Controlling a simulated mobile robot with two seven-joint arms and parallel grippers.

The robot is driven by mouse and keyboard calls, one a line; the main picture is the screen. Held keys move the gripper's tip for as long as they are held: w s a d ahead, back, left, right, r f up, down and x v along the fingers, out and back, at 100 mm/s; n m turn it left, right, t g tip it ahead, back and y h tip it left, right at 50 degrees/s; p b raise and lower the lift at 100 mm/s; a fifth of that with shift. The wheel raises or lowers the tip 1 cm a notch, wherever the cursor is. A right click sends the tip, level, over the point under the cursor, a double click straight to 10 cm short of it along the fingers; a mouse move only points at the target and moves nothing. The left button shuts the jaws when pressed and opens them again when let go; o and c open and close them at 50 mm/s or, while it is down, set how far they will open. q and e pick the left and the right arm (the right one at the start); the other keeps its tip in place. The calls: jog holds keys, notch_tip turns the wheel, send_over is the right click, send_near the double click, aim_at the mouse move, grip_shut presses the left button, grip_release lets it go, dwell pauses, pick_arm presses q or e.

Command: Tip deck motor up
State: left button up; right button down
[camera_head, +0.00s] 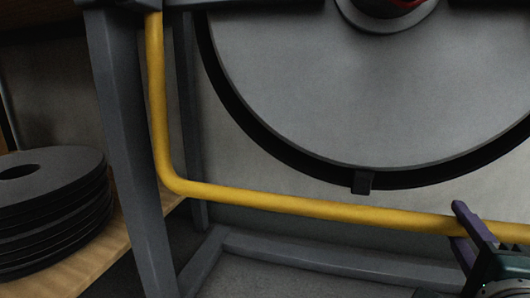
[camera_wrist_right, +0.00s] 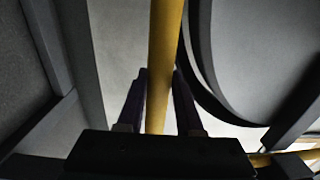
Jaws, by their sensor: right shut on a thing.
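A yellow bar (camera_head: 300,204) runs down at the left, bends, and crosses low in front of a large round grey disc with a black rim (camera_head: 365,95), which looks like the deck. My right gripper (camera_head: 464,226) is at the lower right, shut on the yellow bar. In the right wrist view, the bar (camera_wrist_right: 164,60) passes between the two dark fingers (camera_wrist_right: 160,95). The disc (camera_wrist_right: 245,50) is to the right of the bar there. My left gripper is not in view. I cannot make out the motor for sure; a dark hub with red (camera_head: 388,8) is cut off at the top.
A grey frame leg (camera_head: 125,150) stands left of the bar, with a low grey beam (camera_head: 310,258) below it. A stack of black discs (camera_head: 50,215) lies on a wooden surface (camera_head: 90,265) at the far left.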

jog(key=shift+s, duration=0.3)
jog(key=p+v, duration=0.2)
jog(key=v, duration=0.4)
jog(key=shift+s+r, duration=0.3)
jog(key=shift+a, duration=0.15)
jog(key=s+a+r+p, duration=0.2)
jog(key=s+p, duration=0.1)
jog(key=s, duration=0.3)
jog(key=shift+s+r+p, duration=0.2)
jog(key=shift+s+p, duration=0.15)
